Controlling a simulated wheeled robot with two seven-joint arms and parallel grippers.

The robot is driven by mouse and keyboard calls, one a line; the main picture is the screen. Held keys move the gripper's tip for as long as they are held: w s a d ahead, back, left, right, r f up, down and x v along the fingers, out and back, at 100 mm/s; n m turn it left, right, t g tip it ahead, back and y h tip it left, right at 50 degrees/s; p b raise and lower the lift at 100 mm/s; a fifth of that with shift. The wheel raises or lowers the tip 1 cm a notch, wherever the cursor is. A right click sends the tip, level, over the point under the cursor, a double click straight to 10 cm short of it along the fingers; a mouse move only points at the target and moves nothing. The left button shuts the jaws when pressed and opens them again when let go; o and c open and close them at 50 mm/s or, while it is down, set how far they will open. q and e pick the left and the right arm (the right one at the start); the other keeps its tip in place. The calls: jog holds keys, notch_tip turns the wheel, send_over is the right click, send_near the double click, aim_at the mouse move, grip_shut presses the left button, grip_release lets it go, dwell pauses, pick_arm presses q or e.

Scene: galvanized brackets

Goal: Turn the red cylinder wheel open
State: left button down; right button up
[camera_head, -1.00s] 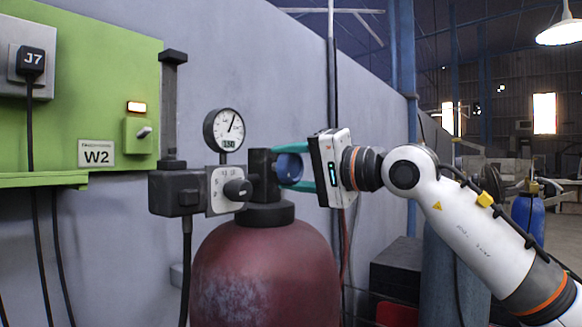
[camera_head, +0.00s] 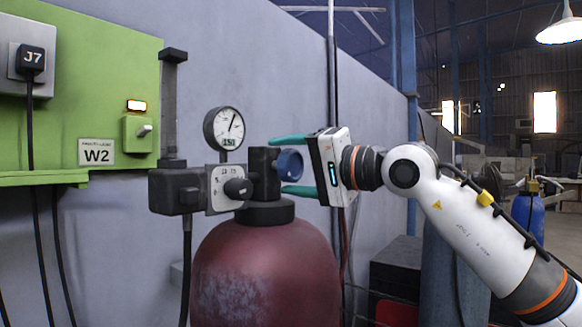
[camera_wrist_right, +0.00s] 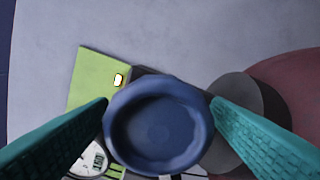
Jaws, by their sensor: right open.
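The red cylinder (camera_head: 265,270) stands upright, with a dark valve body (camera_head: 262,175) on its neck. The valve's round wheel (camera_head: 290,163) is blue and sits on the right side of the valve. My right gripper (camera_head: 278,165) is open, with one teal finger above the wheel and one below it. In the right wrist view, the wheel (camera_wrist_right: 158,125) lies between the two fingers, with its rim close to both fingertips. Whether they touch it I cannot tell. The cylinder's dark red side also shows there (camera_wrist_right: 296,85). My left gripper is not in view.
A pressure gauge (camera_head: 224,128) and a dark regulator block (camera_head: 178,192) sit left of the valve. A green panel marked W2 (camera_head: 90,110) is on the grey wall. A blue-grey cylinder (camera_head: 452,275) and dark boxes (camera_head: 395,265) stand behind my right arm.

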jog(key=shift+d, duration=0.1)
jog(key=shift+s+d+f+b, duration=0.1)
jog(key=shift+s+d+b, duration=0.15)
jog(key=shift+b, duration=0.05)
jog(key=b+v, duration=0.4)
jog(key=v, duration=0.7)
